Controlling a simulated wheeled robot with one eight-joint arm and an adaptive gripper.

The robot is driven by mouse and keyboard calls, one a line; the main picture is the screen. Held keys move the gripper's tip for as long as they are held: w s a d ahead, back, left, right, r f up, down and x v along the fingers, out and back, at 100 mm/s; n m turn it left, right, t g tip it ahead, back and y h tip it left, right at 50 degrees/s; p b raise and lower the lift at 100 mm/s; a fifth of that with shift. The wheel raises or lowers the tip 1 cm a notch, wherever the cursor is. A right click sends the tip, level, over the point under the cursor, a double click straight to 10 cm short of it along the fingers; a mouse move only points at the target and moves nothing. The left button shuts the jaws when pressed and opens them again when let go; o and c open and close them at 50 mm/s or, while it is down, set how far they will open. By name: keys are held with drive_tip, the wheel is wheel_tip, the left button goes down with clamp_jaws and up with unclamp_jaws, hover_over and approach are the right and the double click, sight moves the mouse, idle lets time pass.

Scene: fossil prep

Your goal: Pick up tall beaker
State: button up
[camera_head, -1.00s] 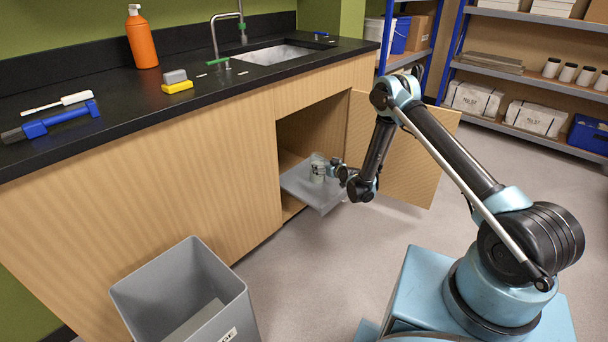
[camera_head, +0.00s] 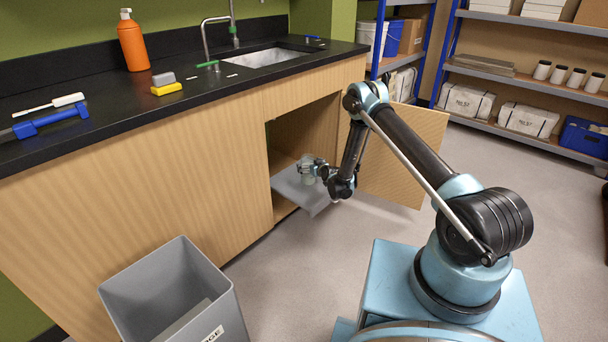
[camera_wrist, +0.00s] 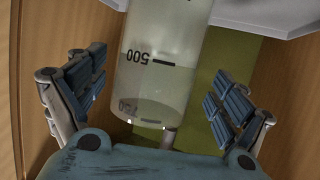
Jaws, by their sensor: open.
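The tall beaker (camera_wrist: 160,62) is clear glass with dark graduation marks and shows between my fingers in the wrist view, upside down in the picture. In the head view the beaker (camera_head: 308,176) is small and partly covered by my gripper, above a grey pull-out shelf (camera_head: 296,191) at the open cabinet. My gripper (camera_wrist: 160,98) is open, with one finger pad on each side of the beaker and a visible gap on both sides. In the head view my gripper (camera_head: 312,168) is around the beaker.
The open cabinet door (camera_head: 405,150) stands to the right of my gripper. The cabinet's wooden side (camera_wrist: 40,40) is close by in the wrist view. A grey bin (camera_head: 178,290) stands on the floor in front, and the black counter (camera_head: 190,105) runs above.

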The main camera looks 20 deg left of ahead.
drive_tip(key=shift+w+a+f, duration=0.1)
drive_tip(key=shift+w+f, duration=0.05)
drive_tip(key=shift+w, duration=0.35)
drive_tip(key=shift+w+a+f, duration=0.1)
drive_tip(key=shift+w+f, duration=0.05)
drive_tip(key=shift+w, duration=0.3)
drive_tip(key=shift+s+a, duration=0.15)
drive_tip(key=shift+a, duration=0.05)
drive_tip(key=c, duration=1.2)
drive_tip(key=shift+r, duration=5)
